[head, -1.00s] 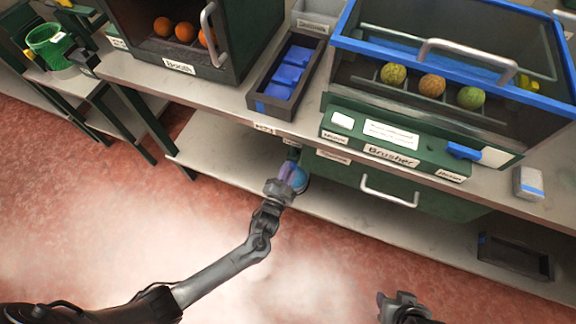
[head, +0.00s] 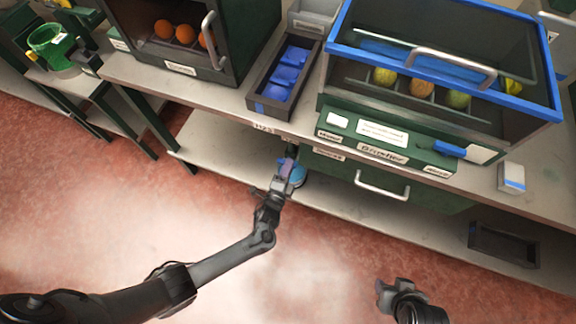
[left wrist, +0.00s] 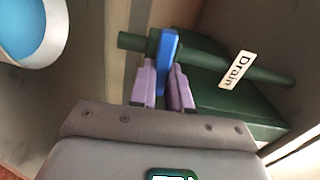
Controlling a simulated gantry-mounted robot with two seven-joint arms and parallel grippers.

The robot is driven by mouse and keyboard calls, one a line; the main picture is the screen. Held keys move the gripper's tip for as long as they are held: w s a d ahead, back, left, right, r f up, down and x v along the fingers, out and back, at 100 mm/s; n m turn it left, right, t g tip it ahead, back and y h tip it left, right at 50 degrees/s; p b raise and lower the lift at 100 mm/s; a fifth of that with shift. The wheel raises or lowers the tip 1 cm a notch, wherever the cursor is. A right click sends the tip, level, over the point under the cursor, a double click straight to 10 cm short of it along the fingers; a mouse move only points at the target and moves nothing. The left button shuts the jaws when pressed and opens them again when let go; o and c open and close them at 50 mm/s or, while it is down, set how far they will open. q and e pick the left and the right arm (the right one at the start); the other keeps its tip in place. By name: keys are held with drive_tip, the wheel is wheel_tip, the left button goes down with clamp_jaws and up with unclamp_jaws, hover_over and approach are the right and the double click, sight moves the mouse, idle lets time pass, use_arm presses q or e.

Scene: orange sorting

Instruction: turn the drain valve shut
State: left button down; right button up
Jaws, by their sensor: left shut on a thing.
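The drain valve's blue lever (left wrist: 168,62) is in the left wrist view. It stands across a dark green pipe (left wrist: 265,77) that carries a white "Drain" label (left wrist: 236,70). My left gripper (left wrist: 166,80) has its purple fingers on both sides of the lever and is shut on it.
A round blue-and-white container (left wrist: 32,30) is beside the valve; its blue part shows in the head view (head: 298,176). The lower shelf (head: 215,150) is open to the left. The green drawer (head: 410,190) is to the right. A dark tray (head: 503,245) lies further right.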

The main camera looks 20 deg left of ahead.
use_arm(q)
drive_tip(key=shift+f+m, duration=0.1)
drive_tip(key=shift+m, duration=0.4)
drive_tip(key=c, duration=1.1)
unclamp_jaws()
drive_tip(key=s+p, duration=0.3)
drive_tip(key=s, duration=0.7)
drive_tip(key=shift+s, duration=0.4)
